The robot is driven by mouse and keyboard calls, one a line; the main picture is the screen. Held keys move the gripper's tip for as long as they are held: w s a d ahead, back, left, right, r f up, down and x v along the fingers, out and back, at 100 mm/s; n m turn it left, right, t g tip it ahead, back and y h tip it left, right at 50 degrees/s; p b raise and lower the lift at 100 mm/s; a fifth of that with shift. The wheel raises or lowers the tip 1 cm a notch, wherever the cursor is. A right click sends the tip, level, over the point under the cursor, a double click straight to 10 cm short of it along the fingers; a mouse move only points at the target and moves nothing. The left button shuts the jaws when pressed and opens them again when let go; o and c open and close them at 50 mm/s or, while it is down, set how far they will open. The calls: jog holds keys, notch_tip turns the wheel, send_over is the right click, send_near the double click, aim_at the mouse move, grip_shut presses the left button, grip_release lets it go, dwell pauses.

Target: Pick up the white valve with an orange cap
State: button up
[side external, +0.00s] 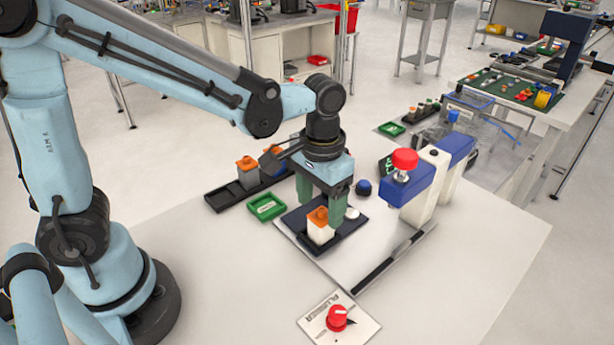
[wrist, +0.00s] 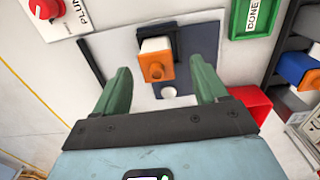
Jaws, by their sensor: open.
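The white valve with an orange cap (side external: 320,226) stands upright on a dark square plate on the table. In the wrist view the same valve (wrist: 155,64) shows its orange cap toward the camera, between the fingertips and a little beyond them. My gripper (side external: 326,198) is open, with its green fingers pointing down around or just above the valve. In the wrist view the two fingers (wrist: 163,80) are wide apart, with a gap on each side of the valve. I cannot tell the exact height of the fingertips against the cap.
A white-and-blue press with a red knob (side external: 404,159) stands to the right. A red dial panel (side external: 338,318) is in front.

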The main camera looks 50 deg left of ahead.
aim_at(321, 229)
jog(key=shift+s+d+f, duration=0.15)
jog(key=shift+f, duration=2.1)
jog(key=c, duration=1.2)
jog(key=shift+r, duration=0.1)
